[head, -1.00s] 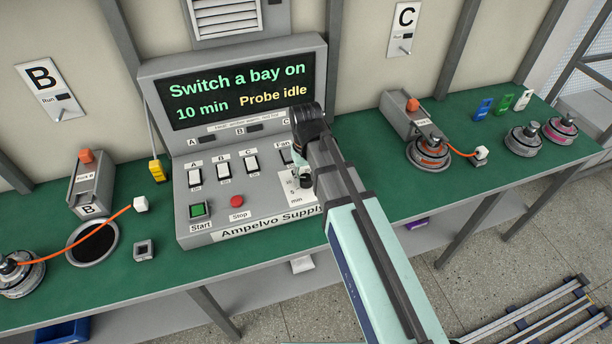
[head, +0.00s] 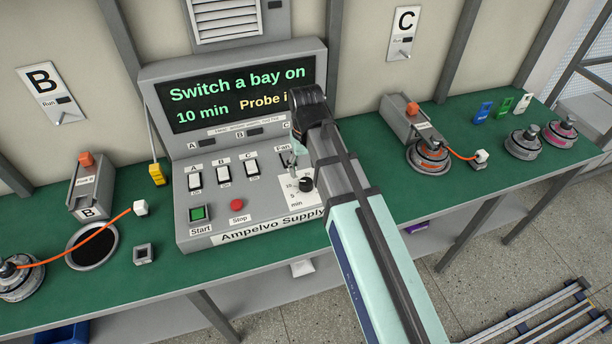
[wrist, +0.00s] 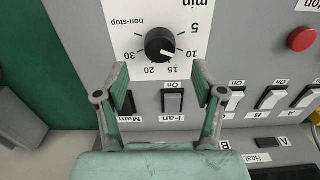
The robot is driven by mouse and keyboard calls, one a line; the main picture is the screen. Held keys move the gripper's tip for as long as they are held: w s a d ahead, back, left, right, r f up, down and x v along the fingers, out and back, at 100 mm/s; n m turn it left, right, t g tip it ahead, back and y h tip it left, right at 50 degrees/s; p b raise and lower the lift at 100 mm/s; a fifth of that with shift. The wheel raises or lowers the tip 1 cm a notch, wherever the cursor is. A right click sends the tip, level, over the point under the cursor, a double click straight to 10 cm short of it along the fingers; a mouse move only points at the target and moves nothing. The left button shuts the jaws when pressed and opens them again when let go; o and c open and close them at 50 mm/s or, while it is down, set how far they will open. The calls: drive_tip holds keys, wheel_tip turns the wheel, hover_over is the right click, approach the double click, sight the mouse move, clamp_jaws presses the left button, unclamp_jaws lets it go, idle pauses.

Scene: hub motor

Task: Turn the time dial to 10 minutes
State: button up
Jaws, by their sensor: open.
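The time dial (wrist: 160,44) is a black round knob on a white scale plate of the supply panel. In the wrist view, upside down, its white mark points at 10. The dial also shows in the head view (head: 306,184). The screen (head: 235,95) reads "Switch a bay on", "10 min" and, partly hidden by my arm, "Probe i". My gripper (wrist: 161,88) is open and empty, its fingers apart from the dial, over the Main and Fan switch side. In the head view my gripper (head: 292,158) is just above the dial, partly hidden by my arm.
Fan switch (wrist: 173,101) and Main switch (wrist: 127,103) lie close to my fingers. Bay switches, a green Start button (head: 198,213) and a red Stop button (head: 237,205) are left of the dial. Bay C's unit (head: 410,125) stands right of my arm.

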sight(306, 181)
wheel_tip(306, 181, up, 6)
idle(0.4)
drive_tip(key=shift+r, duration=0.1)
